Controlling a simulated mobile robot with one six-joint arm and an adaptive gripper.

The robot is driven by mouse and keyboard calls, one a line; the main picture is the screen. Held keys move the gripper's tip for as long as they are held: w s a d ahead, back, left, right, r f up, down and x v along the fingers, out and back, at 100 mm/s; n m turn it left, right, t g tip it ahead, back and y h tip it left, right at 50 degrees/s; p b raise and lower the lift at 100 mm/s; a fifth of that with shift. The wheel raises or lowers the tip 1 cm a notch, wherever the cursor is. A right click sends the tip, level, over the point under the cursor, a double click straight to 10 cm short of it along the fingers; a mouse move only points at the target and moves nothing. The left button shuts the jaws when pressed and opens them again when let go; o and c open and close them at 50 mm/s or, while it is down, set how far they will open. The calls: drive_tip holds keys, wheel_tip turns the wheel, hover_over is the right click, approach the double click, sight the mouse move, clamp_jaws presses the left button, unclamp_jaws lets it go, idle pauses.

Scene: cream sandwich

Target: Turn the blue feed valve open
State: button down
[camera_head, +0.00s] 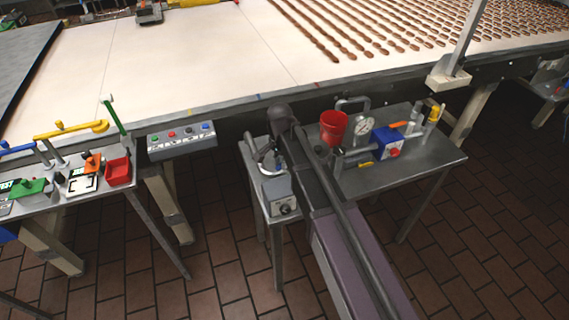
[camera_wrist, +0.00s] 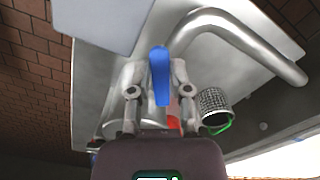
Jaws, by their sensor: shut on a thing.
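In the wrist view, the blue lever of the feed valve (camera_wrist: 160,62) stands between the two grey fingers of my gripper (camera_wrist: 158,78). The fingers are shut on it from both sides. The lever runs nearly straight up and down in that picture. The valve body below it is mostly hidden by my gripper. In the head view, my arm reaches over the small steel table, and my gripper (camera_head: 269,158) is above its left end, near a grey box. The blue lever is too small and covered to make out there.
In the wrist view, a curved grey pipe (camera_wrist: 247,38) and a mesh cylinder (camera_wrist: 213,103) are close to the right. In the head view, a red cup (camera_head: 333,127), a gauge (camera_head: 361,128) and a blue block (camera_head: 386,140) share the steel table (camera_head: 425,166). The conveyor (camera_head: 190,65) runs behind.

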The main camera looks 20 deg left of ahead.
drive_tip(key=m, duration=0.2)
drive_tip(key=w+a+m, duration=0.1)
drive_tip(key=a+m, duration=0.1)
drive_tip(key=m, duration=0.1)
drive_tip(key=shift+w+m, duration=0.25)
drive_tip(key=shift+m, duration=0.05)
idle(0.4)
drive_tip(key=c, duration=0.6)
unclamp_jaws()
drive_tip(key=shift+o, duration=0.2)
drive_tip(key=shift+s+d, duration=0.1)
